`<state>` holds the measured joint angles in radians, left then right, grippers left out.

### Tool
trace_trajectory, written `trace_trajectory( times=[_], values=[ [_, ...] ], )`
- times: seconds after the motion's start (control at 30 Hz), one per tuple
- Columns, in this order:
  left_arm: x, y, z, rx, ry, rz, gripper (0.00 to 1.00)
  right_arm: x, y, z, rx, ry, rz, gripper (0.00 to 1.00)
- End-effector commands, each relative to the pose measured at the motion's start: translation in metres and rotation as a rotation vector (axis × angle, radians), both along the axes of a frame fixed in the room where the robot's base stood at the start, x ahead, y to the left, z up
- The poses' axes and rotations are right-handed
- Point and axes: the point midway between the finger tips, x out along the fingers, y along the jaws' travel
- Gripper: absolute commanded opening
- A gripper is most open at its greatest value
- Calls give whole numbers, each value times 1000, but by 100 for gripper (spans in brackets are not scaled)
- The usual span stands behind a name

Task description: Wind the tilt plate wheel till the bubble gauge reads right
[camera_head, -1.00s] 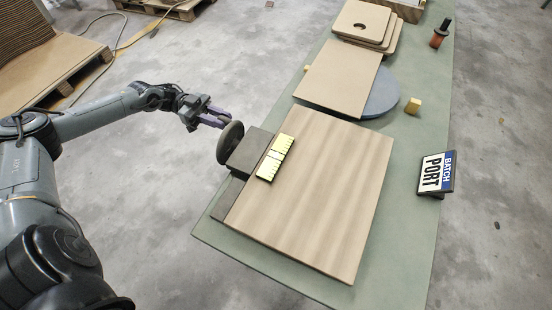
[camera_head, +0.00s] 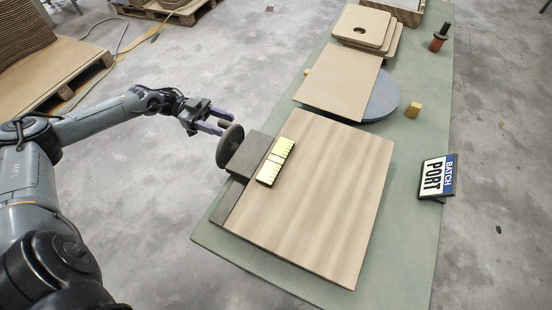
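The tilt plate (camera_head: 320,200) is a large wooden board lying on the green table. The bubble gauge (camera_head: 275,161) is a yellow-green strip with dark marks on the board's left edge; its reading is too small to tell. The wheel (camera_head: 230,146) is a dark disc standing on edge at the left of a grey block (camera_head: 250,154). My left gripper (camera_head: 226,122) has its two purple fingers spread apart, right beside the wheel's upper left rim. I cannot tell whether a finger touches the wheel. My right gripper is out of view.
Behind the plate, a thinner board (camera_head: 340,82) lies over a blue-grey disc (camera_head: 382,98).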

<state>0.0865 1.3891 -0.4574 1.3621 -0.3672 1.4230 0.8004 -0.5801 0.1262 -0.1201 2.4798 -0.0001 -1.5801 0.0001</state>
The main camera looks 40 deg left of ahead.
Motion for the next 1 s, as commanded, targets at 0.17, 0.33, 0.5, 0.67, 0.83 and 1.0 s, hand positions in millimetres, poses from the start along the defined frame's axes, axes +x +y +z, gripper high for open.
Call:
trace_trajectory(
  times=[0.17,0.33,0.5,0.67,0.83,1.0],
  values=[
    [0,1,0,0,0,0,51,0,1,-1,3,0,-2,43],
    [-3,11,-2,1,0,1,51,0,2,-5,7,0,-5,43],
    [-8,28,-3,2,1,1,51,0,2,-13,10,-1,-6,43],
    [-12,43,-3,2,0,1,51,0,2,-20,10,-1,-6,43],
    [-17,58,-3,1,-1,1,51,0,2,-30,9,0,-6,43],
    [-19,66,-1,0,-1,0,51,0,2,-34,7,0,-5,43]
  ],
)
